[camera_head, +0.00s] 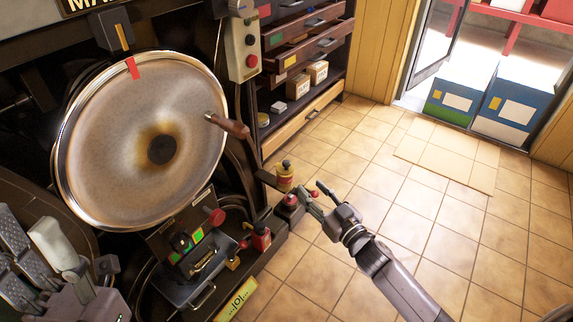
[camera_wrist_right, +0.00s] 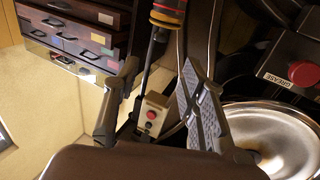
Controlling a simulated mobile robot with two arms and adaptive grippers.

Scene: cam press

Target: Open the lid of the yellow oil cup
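The yellow oil cup (camera_head: 285,178) stands upright by the machine's base, right of the big metal disc, in the head view. A small dark cap sits on top of it. In the right wrist view a yellow, red and black banded part (camera_wrist_right: 168,12), seemingly the cup, is cut off by the top edge. My right gripper (camera_head: 313,190) is close to the right of and below the cup, apart from it. Its fingers (camera_wrist_right: 160,75) are spread with nothing between them. Grey ribbed parts, seemingly my left gripper (camera_head: 40,250), show at the lower left; its fingertips are unclear.
The big metal disc (camera_head: 195,110) has a wooden-looking handle (camera_head: 228,125) above the cup. A red-topped part (camera_head: 290,201) is just below the cup, beside my right gripper. A control box (camera_head: 243,45) and drawers (camera_head: 300,25) stand behind.

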